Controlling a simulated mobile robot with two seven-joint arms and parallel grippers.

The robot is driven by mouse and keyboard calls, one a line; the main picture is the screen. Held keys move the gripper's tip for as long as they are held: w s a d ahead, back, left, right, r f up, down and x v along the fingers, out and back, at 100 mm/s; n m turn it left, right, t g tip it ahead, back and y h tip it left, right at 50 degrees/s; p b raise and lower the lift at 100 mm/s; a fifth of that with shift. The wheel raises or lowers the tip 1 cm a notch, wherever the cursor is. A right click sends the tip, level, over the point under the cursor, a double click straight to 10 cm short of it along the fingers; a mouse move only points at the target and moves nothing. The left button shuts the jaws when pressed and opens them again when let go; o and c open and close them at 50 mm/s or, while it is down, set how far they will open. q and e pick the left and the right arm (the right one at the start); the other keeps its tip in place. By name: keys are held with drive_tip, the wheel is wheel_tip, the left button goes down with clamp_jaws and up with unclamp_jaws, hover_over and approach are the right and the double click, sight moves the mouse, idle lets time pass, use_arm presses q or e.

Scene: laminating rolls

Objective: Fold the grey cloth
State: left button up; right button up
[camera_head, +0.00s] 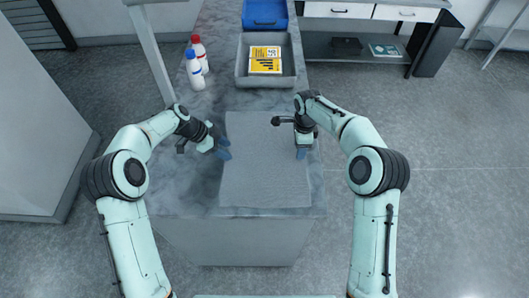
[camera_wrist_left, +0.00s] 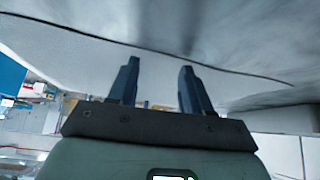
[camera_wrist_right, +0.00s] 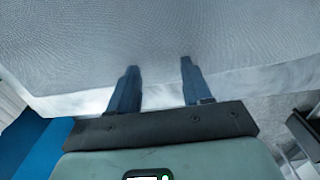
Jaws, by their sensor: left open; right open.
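The grey cloth (camera_head: 264,165) lies flat and spread out on the marbled grey counter (camera_head: 180,190), near its front end. My left gripper (camera_head: 224,150) is at the cloth's left edge, with its fingers apart and nothing between them in the left wrist view (camera_wrist_left: 157,82). My right gripper (camera_head: 301,152) is at the cloth's right edge. In the right wrist view (camera_wrist_right: 157,82) its fingers are apart, with their tips over the cloth (camera_wrist_right: 160,40) close to its edge. I cannot tell whether either gripper touches the cloth.
A grey tray (camera_head: 243,77) holding a yellow printed item (camera_head: 265,60) stands behind the cloth. A blue bin (camera_head: 265,14) is farther back.

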use_arm(q)
drive_tip(key=shift+s+f, duration=0.1)
drive_tip(key=shift+s, duration=0.05)
use_arm(e)
drive_tip(key=shift+s+f, duration=0.1)
drive_tip(key=shift+f, duration=0.05)
use_arm(q)
clamp_jaws()
use_arm(e)
drive_tip(key=shift+f, duration=0.1)
clamp_jaws()
use_arm(q)
drive_tip(key=shift+f, duration=0.1)
